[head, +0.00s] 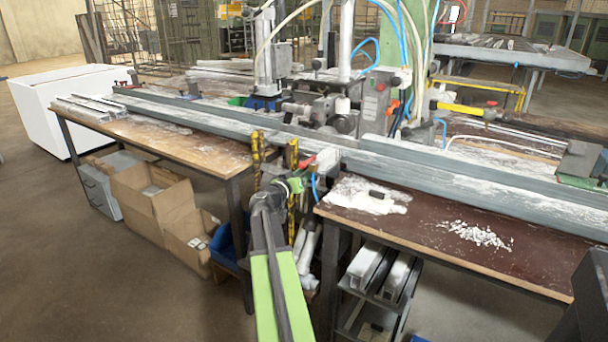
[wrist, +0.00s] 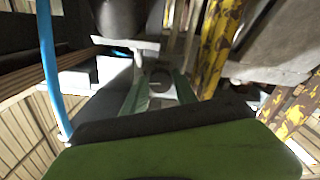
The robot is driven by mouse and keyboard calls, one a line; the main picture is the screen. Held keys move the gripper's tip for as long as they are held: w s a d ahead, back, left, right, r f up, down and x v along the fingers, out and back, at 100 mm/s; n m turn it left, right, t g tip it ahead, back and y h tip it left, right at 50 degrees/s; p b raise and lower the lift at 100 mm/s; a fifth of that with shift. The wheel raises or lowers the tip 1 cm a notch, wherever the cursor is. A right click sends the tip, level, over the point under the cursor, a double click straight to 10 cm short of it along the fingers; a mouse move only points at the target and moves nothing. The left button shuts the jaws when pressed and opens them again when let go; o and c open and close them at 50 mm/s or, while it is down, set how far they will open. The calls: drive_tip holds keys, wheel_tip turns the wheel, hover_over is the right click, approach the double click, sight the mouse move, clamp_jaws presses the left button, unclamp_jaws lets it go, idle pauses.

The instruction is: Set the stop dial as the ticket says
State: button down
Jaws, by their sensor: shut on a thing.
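My gripper (head: 295,185) is at the front of the machine, in the gap between the two benches, below the long metal rail. In the wrist view its two green fingers (wrist: 160,88) are closed around a small round grey part, which I take to be the stop dial (wrist: 160,77). Its markings and setting cannot be read. In the head view the dial is hidden behind my gripper. I cannot make out a ticket in either view.
Yellow worn posts (head: 292,205) stand close beside my gripper, also in the wrist view (wrist: 222,45). A blue hose (wrist: 47,60) runs at the left there. The long rail (head: 450,178) crosses above both benches. Cardboard boxes (head: 150,205) stand under the left bench (head: 185,148).

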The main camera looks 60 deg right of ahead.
drive_tip(key=shift+w+m, duration=0.1)
drive_tip(key=shift+m, duration=0.7)
drive_tip(key=c, duration=1.3)
unclamp_jaws()
drive_tip(key=shift+o, duration=0.2)
drive_tip(key=a, duration=1.7)
drive_tip(key=shift+a, duration=0.2)
